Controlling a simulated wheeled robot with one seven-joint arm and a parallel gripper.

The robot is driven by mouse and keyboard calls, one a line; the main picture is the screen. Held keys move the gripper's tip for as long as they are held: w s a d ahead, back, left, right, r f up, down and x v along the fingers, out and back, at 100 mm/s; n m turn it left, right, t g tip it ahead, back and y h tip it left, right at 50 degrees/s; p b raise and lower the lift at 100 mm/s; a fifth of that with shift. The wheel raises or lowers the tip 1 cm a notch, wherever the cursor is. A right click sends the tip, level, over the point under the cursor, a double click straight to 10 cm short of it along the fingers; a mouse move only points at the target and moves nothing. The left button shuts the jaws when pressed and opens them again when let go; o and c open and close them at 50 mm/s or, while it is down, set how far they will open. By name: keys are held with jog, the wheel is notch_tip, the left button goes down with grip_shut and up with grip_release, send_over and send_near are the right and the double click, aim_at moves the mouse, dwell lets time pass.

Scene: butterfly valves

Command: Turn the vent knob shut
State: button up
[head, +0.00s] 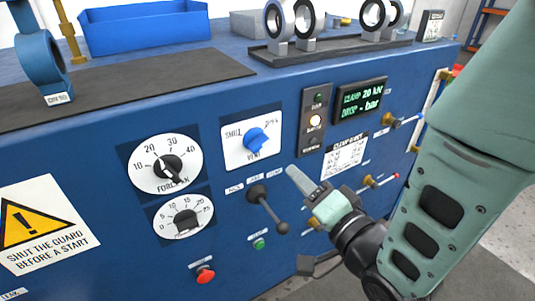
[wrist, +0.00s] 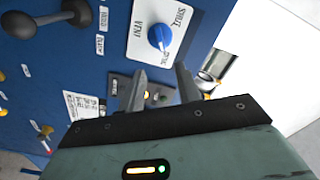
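The vent knob (head: 256,141) is a blue knob on a white plate (head: 238,158) on the front of the blue cabinet. The plate has "VENT" below the knob, "SHUT" at upper left and another word at upper right. In the wrist view the knob (wrist: 160,37) is beyond my fingertips, near the top. My gripper (head: 306,186) is to the right of and below the knob in the head view, apart from it. In the wrist view my gripper (wrist: 161,80) has two separated fingers with nothing between them.
Two dials (head: 168,163) are left of the plate. A black lever (head: 265,205) is below it, with green and red buttons (head: 205,275). A lamp strip (head: 315,120) and a display (head: 360,100) are on the right. Small handles stick out further right.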

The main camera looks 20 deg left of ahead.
aim_at(264, 144)
jog(key=p+x, duration=0.2)
jog(key=x, duration=1.1)
jog(key=shift+w+a+r, duration=0.1)
jog(key=shift+w, duration=0.05)
grip_shut()
